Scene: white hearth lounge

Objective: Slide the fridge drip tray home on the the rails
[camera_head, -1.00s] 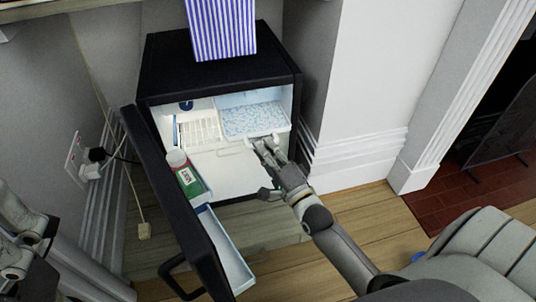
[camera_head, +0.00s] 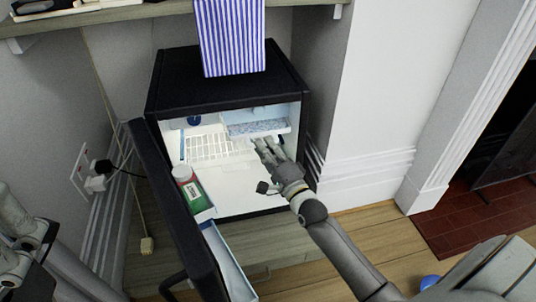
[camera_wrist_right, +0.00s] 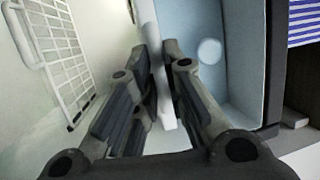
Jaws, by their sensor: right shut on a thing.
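The black mini fridge (camera_head: 228,92) stands open against the wall, its door (camera_head: 178,205) swung out to the left. The pale drip tray (camera_head: 262,129) with a speckled bottom sits high in the right part of the fridge, mostly inside. My right gripper (camera_head: 266,148) is shut on the tray's white front part. In the right wrist view the fingers (camera_wrist_right: 160,85) close around a white strip of the tray (camera_wrist_right: 162,100). The rails are hidden or too small to tell. My left gripper (camera_head: 35,248) is at the left edge, away from the fridge; its jaws are unclear.
A white wire rack (camera_head: 208,147) is left of the tray, and also shows in the wrist view (camera_wrist_right: 62,60). A wall pillar (camera_head: 375,100) stands close on the right.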

